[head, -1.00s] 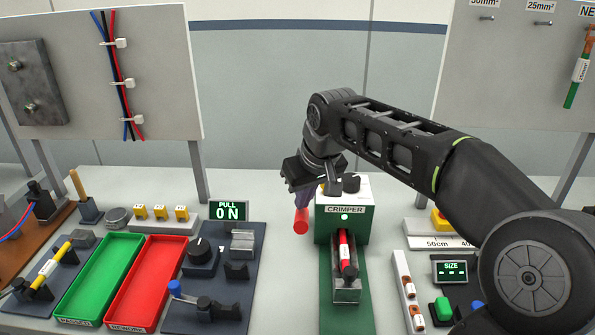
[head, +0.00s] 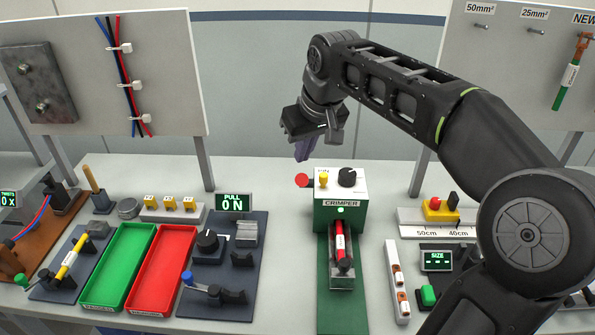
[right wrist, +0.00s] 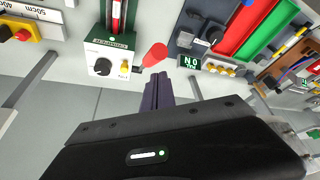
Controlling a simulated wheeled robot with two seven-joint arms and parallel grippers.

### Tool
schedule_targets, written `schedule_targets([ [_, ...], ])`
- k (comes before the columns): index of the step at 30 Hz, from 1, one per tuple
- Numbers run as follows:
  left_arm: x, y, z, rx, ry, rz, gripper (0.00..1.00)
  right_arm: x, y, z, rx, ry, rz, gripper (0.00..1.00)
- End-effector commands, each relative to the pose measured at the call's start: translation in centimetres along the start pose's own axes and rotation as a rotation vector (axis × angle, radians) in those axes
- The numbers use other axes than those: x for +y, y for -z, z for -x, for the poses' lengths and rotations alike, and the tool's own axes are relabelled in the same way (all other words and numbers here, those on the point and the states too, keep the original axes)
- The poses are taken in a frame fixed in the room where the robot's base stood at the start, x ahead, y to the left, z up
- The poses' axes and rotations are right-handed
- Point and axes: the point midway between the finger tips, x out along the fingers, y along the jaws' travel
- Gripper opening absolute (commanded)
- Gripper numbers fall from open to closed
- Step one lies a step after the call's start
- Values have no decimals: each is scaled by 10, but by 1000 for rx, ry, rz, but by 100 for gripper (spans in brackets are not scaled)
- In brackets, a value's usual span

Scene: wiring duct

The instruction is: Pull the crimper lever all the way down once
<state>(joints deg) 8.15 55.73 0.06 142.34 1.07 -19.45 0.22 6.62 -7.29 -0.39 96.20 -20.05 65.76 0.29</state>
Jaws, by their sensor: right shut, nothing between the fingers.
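The crimper (head: 340,215) is a green box with a white top, a black knob and a yellow part on top. Its lever has a red grip (head: 302,180) at the left side, level with the top of the box; the grip also shows in the right wrist view (right wrist: 154,55). My right gripper (head: 301,158) is shut and empty, pointing down just above the red grip, with a small gap in the head view. Its fingers (right wrist: 157,82) are together in the wrist view. A red cable piece (head: 340,240) lies in the cradle in front of the crimper. My left gripper is out of view.
Left of the crimper are a dark fixture board (head: 225,292), a red tray (head: 152,306), a green tray (head: 92,292) and a "PULL ON" display (head: 233,202). Right of it are a white strip (head: 391,262) and a "SIZE" display (head: 437,261). Bench behind the crimper is clear.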

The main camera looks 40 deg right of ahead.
Motion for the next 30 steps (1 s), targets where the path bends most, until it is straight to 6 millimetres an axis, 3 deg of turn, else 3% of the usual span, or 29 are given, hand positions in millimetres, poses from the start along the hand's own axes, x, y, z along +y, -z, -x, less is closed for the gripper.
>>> schedule_targets([
  [1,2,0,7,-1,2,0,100,0,5,10,2,0,0,0],
  [8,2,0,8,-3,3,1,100,0,11,26,0,0,0,0],
  [30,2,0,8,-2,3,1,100,0,12,27,1,0,0,0],
])
